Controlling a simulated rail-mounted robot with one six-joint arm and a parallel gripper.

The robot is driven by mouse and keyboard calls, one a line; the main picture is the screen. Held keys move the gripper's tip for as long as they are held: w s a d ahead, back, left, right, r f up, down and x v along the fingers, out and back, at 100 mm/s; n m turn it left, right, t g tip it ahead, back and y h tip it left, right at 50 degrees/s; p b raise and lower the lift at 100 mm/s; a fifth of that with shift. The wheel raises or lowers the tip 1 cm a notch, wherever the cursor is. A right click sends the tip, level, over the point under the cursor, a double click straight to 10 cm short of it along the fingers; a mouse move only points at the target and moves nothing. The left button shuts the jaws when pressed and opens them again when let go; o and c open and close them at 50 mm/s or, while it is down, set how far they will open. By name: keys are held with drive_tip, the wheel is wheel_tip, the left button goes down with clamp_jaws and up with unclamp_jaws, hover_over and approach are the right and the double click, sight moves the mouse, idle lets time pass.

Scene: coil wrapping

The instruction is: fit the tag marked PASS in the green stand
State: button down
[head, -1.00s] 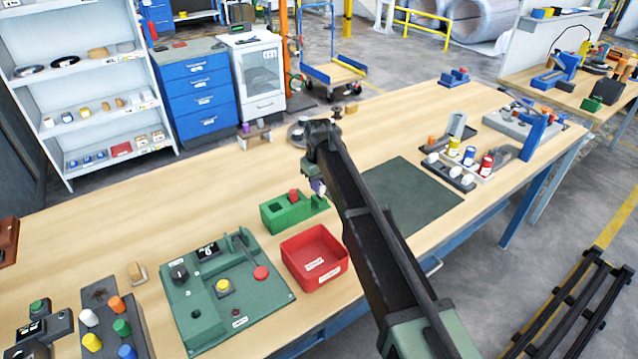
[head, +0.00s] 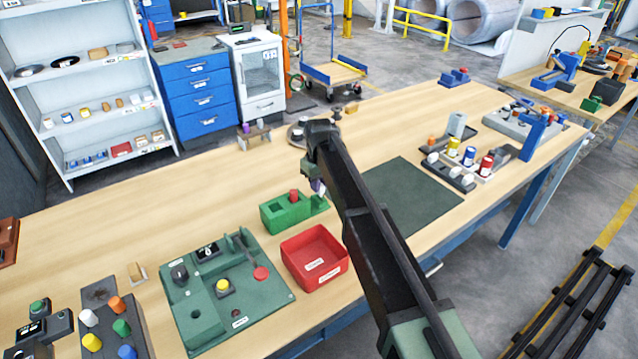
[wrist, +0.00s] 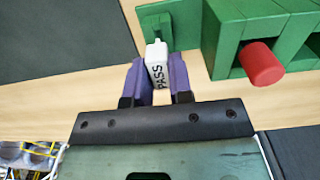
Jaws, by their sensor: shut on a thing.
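My gripper (wrist: 156,80) has purple fingers, shut on a white tag (wrist: 157,62) marked PASS, seen in the wrist view. The tag sticks out beyond the fingertips. Its far end overlaps the edge of a small green stand (wrist: 184,22) with a raised post; I cannot tell whether they touch. In the head view, my gripper (head: 318,187) is just above this small green stand (head: 319,204), and the tag is hidden by my arm.
A green block (head: 285,212) with a red peg (head: 294,195) stands close beside the stand. A red bin (head: 314,257) and a green control panel (head: 222,292) lie nearer. A dark green mat (head: 420,195) is to the right. The wood table behind is mostly clear.

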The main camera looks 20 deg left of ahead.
drive_tip(key=shift+f, duration=0.2)
drive_tip(key=shift+f+b, duration=0.35)
drive_tip(key=shift+b, duration=0.15)
drive_tip(key=shift+f+b, duration=0.9)
drive_tip(key=c, duration=0.9)
unclamp_jaws()
drive_tip(key=shift+r, duration=0.1)
drive_tip(key=shift+c, duration=0.2)
wheel_tip(320, 180, up, 11)
drive_tip(key=p, duration=1.1)
